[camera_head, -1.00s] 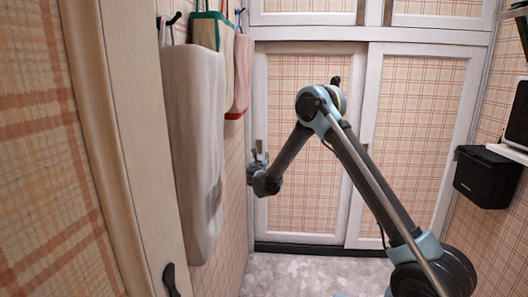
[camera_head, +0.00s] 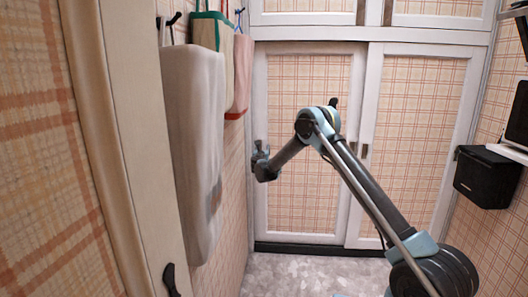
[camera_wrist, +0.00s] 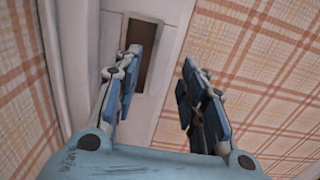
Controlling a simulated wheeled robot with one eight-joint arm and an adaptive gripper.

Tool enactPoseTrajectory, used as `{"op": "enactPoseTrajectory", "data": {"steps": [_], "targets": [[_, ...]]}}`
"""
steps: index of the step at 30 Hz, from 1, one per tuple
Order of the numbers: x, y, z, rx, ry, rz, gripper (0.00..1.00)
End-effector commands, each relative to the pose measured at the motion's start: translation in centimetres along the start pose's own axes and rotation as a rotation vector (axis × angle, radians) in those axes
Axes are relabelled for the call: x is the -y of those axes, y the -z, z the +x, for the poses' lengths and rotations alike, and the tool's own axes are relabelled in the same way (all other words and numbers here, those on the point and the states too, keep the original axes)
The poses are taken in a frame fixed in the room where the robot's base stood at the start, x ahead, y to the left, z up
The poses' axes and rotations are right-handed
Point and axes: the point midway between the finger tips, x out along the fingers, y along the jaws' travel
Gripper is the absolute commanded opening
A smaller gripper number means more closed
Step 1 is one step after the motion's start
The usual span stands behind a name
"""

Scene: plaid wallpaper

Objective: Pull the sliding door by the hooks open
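The sliding door by the hooks (camera_head: 304,215) is the left plaid panel with a white frame on the back wall, beside the wall with hooks. It looks shut. My gripper (camera_head: 259,154) is at its left edge, at about mid height, and covers its handle in the head view. In the wrist view the dark recessed handle (camera_wrist: 147,36) shows in the white frame, partly behind the left finger. My gripper (camera_wrist: 160,60) is open there, its fingers apart with nothing between them. I cannot tell whether a fingertip touches the handle.
Towels (camera_head: 193,150) hang from hooks (camera_head: 174,18) on the left wall. A second sliding door (camera_head: 415,145) with its own handle (camera_head: 364,151) is on the right. A black box (camera_head: 487,177) is on the right wall. The floor (camera_head: 310,274) ahead is clear.

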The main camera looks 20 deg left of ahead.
Motion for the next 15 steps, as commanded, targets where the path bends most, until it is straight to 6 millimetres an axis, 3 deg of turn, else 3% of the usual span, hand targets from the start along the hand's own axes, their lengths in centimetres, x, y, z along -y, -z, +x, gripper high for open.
{"op": "enactPoseTrajectory", "data": {"steps": [6, 15], "targets": [[-0.1, 0.0, 2.2, 0.0, -0.001, 0.0, 0.38], [0.0, 0.0, 2.8, 0.0, -0.001, 0.0, 0.38]]}}
